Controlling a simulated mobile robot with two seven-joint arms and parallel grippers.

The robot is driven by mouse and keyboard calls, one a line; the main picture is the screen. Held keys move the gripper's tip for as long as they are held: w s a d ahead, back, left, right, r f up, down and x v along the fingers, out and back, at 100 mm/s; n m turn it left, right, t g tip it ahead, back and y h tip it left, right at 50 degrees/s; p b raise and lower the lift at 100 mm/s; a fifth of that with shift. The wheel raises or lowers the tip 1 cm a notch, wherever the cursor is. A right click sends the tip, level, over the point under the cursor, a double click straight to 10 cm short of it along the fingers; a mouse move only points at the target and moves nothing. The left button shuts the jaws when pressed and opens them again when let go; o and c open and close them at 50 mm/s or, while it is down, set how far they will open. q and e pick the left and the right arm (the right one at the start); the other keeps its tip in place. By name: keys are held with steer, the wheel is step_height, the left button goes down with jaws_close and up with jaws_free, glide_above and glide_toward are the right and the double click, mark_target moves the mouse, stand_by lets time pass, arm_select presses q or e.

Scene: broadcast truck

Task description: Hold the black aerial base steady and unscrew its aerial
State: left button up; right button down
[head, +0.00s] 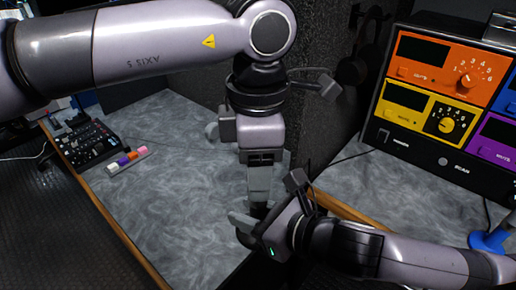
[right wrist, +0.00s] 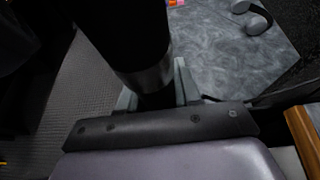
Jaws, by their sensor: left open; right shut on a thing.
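My right gripper (head: 252,226) comes in low from the right, jaws shut. In the right wrist view its grey fingers (right wrist: 157,92) close on the dark black aerial base (right wrist: 156,100), mostly hidden. A thick black cylinder with a silvery lower band, which looks like the aerial (right wrist: 120,35), rises from there towards the camera. My left gripper (head: 259,198) points straight down just above the right one, jaws open. Its fingers hide most of the aerial in the head view, and I cannot tell whether they touch it. A small dark part (head: 259,211) shows below them.
A grey mottled worktop (head: 180,210) lies below with clear room to the left. A mixer panel (head: 85,140) and a strip of coloured blocks (head: 127,159) lie there. Grey rounded pieces (head: 212,131) lie behind my left gripper. An equipment rack (head: 440,100) stands right.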

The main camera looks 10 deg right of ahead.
mark_target(254, 205)
arm_select(q)
steer(key=shift+f, duration=2.15)
jaws_close()
steer(key=shift+n, duration=1.7)
steer(key=shift+o, duration=0.5)
jaws_free()
steer(key=shift+r, duration=0.15)
